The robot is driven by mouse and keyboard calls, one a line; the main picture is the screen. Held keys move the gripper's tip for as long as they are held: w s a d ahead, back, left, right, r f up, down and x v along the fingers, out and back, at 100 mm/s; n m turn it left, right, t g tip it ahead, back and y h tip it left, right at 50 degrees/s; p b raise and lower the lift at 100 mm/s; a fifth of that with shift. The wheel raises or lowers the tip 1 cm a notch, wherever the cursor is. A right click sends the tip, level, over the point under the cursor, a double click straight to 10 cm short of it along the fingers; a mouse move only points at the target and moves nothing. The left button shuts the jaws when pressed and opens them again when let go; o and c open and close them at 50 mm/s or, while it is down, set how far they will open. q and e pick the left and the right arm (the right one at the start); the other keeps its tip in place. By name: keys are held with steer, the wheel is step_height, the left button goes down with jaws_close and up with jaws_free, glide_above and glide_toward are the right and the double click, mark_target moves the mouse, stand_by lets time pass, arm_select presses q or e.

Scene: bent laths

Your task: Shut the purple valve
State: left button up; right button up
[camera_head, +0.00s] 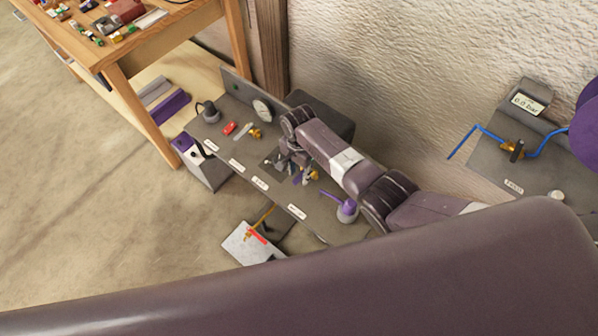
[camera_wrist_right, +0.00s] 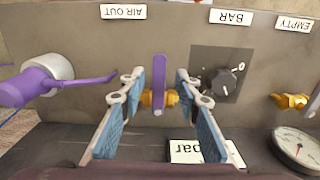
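The purple valve (camera_wrist_right: 159,82) is a flat upright purple handle on a brass fitting (camera_wrist_right: 172,98), on the front of a grey panel under the AIR OUT label. My right gripper (camera_wrist_right: 157,88) is open, its two blue-padded fingers on either side of the handle with a visible gap. In the head view my right gripper (camera_head: 297,168) is at the grey panel and largely hides the valve. My left gripper is not in view.
A purple lever on a pale round mount (camera_wrist_right: 62,68) is left of the valve in the wrist view. A black knob (camera_wrist_right: 224,82), a second brass fitting (camera_wrist_right: 290,101) and a dial gauge (camera_wrist_right: 297,145) are to the right. A wooden table (camera_head: 150,50) stands at upper left.

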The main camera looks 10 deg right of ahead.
mark_target(299, 177)
step_height(299, 177, up, 12)
stand_by(0.6)
stand_by(0.5)
